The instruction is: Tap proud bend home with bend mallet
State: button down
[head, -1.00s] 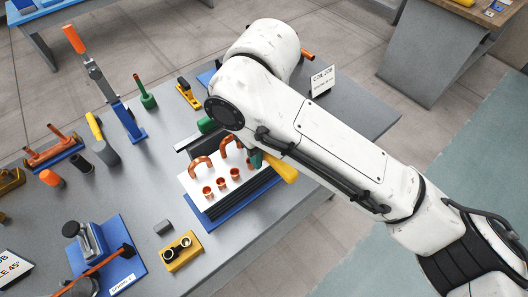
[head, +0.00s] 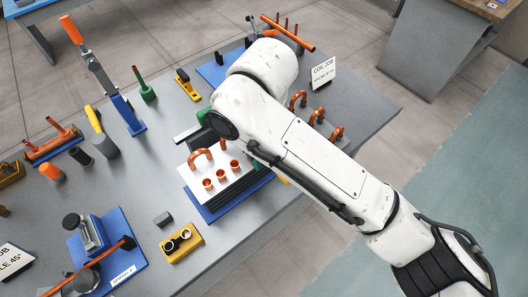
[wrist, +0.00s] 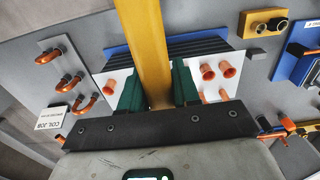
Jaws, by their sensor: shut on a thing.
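The coil block (head: 226,201) has a white top plate, dark fins and a blue base. Several flared copper cups (head: 208,184) stand in the plate, and one copper U-bend (head: 202,158) rises behind them in the head view. My gripper (wrist: 157,88) has green fingers shut on a long yellow bar, likely the handle of the bend mallet (wrist: 143,40). The bar crosses above the coil plate in the wrist view. The mallet's head is not visible. My arm hides the right part of the plate in the head view, so any bend there is hidden.
A yellow block with two dark sockets (head: 181,243) and a small grey block (head: 163,219) sit in front. Upright tools crowd the left side.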

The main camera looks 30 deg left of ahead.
jog(key=shift+r, duration=3.85)
